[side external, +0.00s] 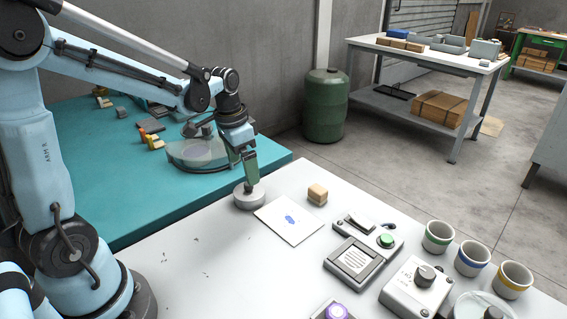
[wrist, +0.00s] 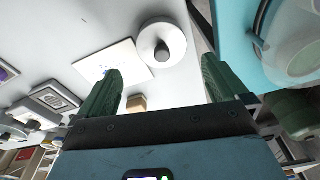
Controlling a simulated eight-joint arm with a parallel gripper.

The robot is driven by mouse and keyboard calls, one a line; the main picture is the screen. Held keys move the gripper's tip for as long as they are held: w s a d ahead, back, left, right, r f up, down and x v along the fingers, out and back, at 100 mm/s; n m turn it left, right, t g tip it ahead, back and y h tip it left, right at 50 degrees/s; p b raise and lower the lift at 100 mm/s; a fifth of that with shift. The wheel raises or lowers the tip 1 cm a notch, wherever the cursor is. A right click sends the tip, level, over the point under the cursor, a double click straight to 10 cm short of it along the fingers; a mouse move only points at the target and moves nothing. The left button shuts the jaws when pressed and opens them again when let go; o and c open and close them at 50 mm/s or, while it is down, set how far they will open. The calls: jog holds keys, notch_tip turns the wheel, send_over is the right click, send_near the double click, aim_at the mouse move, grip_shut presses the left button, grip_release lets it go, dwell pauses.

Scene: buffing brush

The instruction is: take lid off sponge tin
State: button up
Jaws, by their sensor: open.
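A round pale grey tin (side external: 249,199), which I take for the sponge tin, stands on the white table near its edge by the teal surface. In the wrist view its lid (wrist: 151,37) is on, with a dark knob (wrist: 162,52) at the centre. My gripper (side external: 252,182) points down just above the tin in the side view, its green finger close over the lid. In the wrist view my gripper (wrist: 163,66) is open, its two fingers wide apart with the knob between and beyond their tips. Whether a finger touches the lid cannot be told.
A white card (side external: 291,217) with a blue mark lies beside the tin, and a wooden block (side external: 317,194) sits behind it. A clear visor (side external: 195,155) lies on the teal surface (side external: 75,170). Devices and several cups (side external: 438,237) stand to the right. The table's left part is mostly clear.

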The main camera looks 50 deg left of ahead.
aim_at(249, 188)
jog(key=shift+w+f, duration=0.2)
jog(key=shift+f, duration=0.9)
jog(key=shift+w+f, duration=0.15)
jog(key=shift+f, duration=0.95)
jog(key=shift+w+f, duration=0.2)
jog(key=shift+f, duration=0.9)
jog(key=c, duration=0.9)
jog(key=shift+o, duration=0.2)
jog(key=shift+r, duration=0.15)
